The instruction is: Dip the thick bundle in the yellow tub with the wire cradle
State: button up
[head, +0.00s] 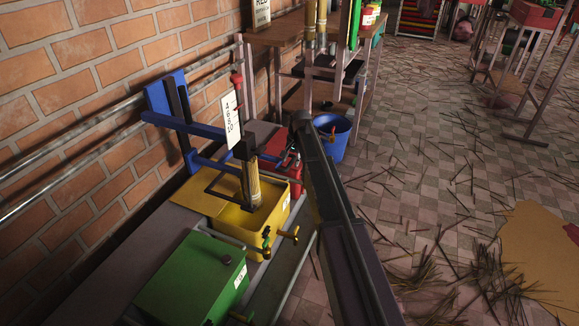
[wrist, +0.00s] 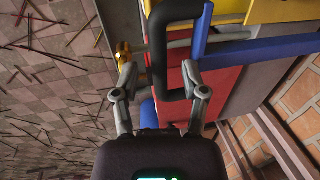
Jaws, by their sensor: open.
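The yellow tub (head: 277,218) stands open on the bench by the brick wall. A thick tan bundle (head: 253,190) hangs upright in a dark wire cradle (head: 222,196), its lower end at the tub's opening. I cannot tell if it touches liquid. My gripper (head: 288,158) is just behind and right of the bundle, partly hidden by my arm. In the wrist view my gripper (wrist: 160,75) is open, its fingers on either side of a dark looped handle (wrist: 162,50). I cannot tell whether they touch it.
A blue frame (head: 163,93) with a numbered card (head: 230,118) stands behind the tub. A green lidded box (head: 190,278) is in front, a red tub (head: 287,182) behind. A blue bucket (head: 336,139) stands beyond. Loose sticks litter the floor at right.

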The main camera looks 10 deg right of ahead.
jog(key=shift+a+f, duration=0.1)
jog(key=shift+f, duration=0.3)
jog(key=shift+c, duration=0.2)
grip_shut()
